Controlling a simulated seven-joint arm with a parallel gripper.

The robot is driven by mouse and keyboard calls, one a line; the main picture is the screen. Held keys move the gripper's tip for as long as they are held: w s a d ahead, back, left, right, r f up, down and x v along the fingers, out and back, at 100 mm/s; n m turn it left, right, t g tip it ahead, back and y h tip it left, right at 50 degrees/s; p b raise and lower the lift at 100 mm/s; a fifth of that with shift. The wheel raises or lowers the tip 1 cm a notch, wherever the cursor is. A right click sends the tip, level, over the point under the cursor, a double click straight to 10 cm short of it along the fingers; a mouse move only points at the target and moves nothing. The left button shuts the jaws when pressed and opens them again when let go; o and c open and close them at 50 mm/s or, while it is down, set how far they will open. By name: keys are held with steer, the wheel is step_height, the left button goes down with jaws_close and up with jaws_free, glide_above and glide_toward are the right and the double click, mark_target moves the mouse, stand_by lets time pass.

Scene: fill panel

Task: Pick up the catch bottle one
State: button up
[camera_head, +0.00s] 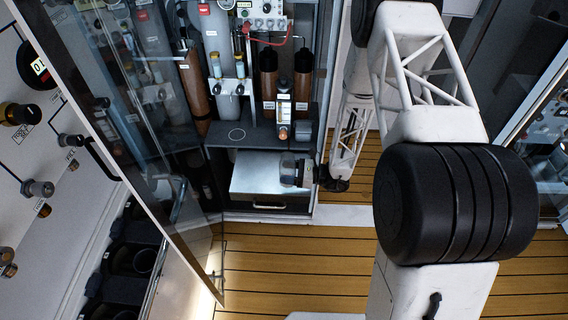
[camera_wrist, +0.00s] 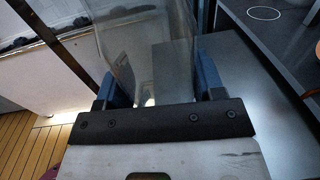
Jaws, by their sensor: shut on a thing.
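My gripper (camera_wrist: 153,88) has its two blue fingers closed on the sides of a clear, see-through bottle (camera_wrist: 140,40), which I take to be catch bottle one. Its far end runs out of the top of the wrist view, and I cannot read a label there. In the head view the bottle (camera_head: 289,168) shows small at the right edge of the metal box top, with my gripper (camera_head: 303,172) at its right. I cannot tell whether the bottle touches the box.
The silver box (camera_head: 258,176) with a drawer handle stands under a dark shelf (camera_head: 222,134) marked with a white ring. A glass door (camera_head: 180,190) stands open at the left. Wooden floor (camera_head: 285,255) lies clear in front.

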steer(key=s+d, duration=0.3)
steer(key=s, duration=0.6)
steer(key=shift+s+r, duration=0.15)
steer(key=shift+r, duration=0.3)
steer(key=shift+a, duration=0.1)
